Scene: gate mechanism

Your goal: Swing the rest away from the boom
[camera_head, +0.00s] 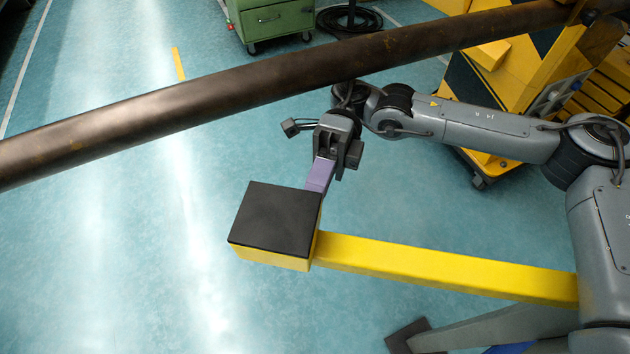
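The boom (250,88) is a long dark brown pipe that runs from the left edge up to the top right. The rest is a yellow bar (440,268) with a yellow block at its left end, topped by a black pad (278,218). The pad is in full view, below the boom in the picture and clear of its outline. A purple handle (319,176) rises from the block's far right corner. My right gripper (336,156) comes down on the handle's upper end and appears shut on it, its fingers partly hiding it. My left gripper is not in view.
A yellow and black striped cabinet (515,65) stands at the top right under the boom's end. A green drawer cart (272,20) and a coiled black cable (349,20) are at the top. A grey leg with a black foot (410,336) lies at the bottom. The floor on the left is clear.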

